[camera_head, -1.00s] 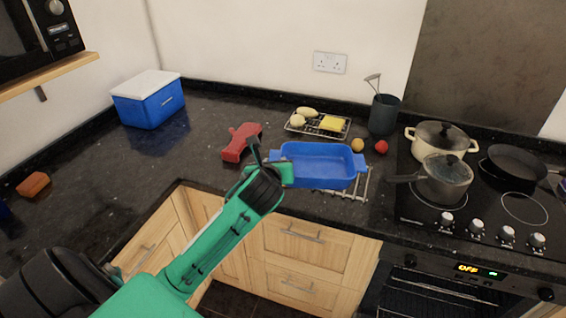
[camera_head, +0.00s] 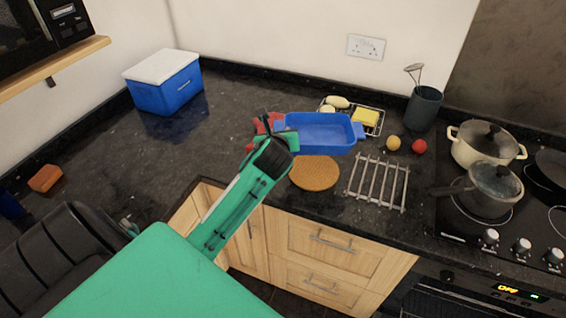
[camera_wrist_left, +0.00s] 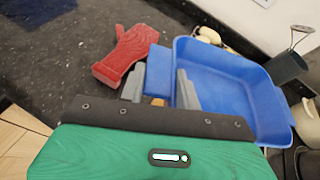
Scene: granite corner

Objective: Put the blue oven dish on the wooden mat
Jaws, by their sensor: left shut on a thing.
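The blue oven dish (camera_head: 322,132) is held in the air above the counter, its left handle in my left gripper (camera_head: 282,137). In the left wrist view the dish (camera_wrist_left: 225,85) extends to the right from the gripper's fingers (camera_wrist_left: 160,88), which are shut on its handle. The dish looks empty and roughly level. The round wooden mat (camera_head: 314,173) lies on the counter just below and in front of the dish in the head view; its far edge is partly hidden by the dish and gripper. My right gripper is not in view.
A metal trivet (camera_head: 378,183) lies right of the mat. A red oven mitt (camera_wrist_left: 125,55) lies behind the gripper. A rack with food (camera_head: 366,117), a yellow ball (camera_head: 393,143), a red ball (camera_head: 419,146) and a utensil pot (camera_head: 423,108) stand behind. Pots occupy the hob at right.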

